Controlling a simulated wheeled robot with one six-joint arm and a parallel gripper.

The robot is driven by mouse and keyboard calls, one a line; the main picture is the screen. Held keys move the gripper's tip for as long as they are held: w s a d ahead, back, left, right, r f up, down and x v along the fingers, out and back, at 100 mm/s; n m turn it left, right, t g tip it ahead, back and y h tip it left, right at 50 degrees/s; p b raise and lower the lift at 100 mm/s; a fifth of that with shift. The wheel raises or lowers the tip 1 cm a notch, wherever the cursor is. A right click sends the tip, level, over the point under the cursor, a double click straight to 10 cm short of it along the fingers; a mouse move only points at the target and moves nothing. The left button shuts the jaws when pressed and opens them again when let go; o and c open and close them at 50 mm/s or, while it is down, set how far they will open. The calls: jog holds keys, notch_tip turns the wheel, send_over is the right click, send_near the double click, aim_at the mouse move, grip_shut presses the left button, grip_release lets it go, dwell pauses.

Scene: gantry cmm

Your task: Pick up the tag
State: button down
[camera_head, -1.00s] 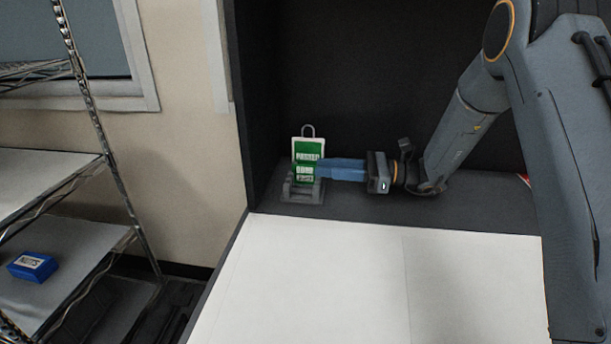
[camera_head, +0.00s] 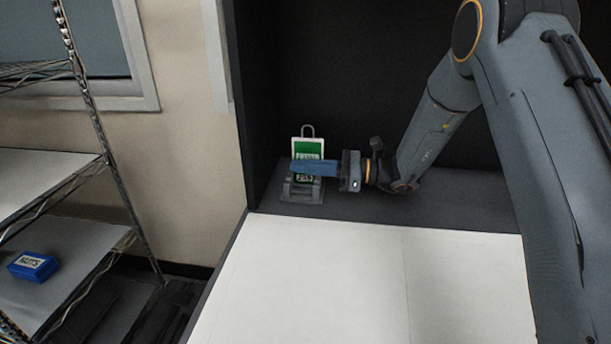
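The tag (camera_head: 308,145) is a green and white card with a loop at its top. It stands upright in a small grey holder (camera_head: 303,195) on the dark shelf near the left wall. My gripper (camera_head: 300,167) reaches in from the right, level, with its blue fingers across the tag's lower middle. The fingers hide part of the tag's print. I cannot tell whether they are closed on the tag or still apart around it.
A white work surface (camera_head: 330,285) lies in front of the dark shelf (camera_head: 420,212) and is clear. A dark side wall (camera_head: 256,110) stands close left of the tag. A wire rack at the left holds a blue box (camera_head: 33,266) labelled NUTS.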

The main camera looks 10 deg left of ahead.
notch_tip(320, 180, up, 10)
jog(key=shift+r, duration=0.1)
dwell(0.6)
dwell(0.8)
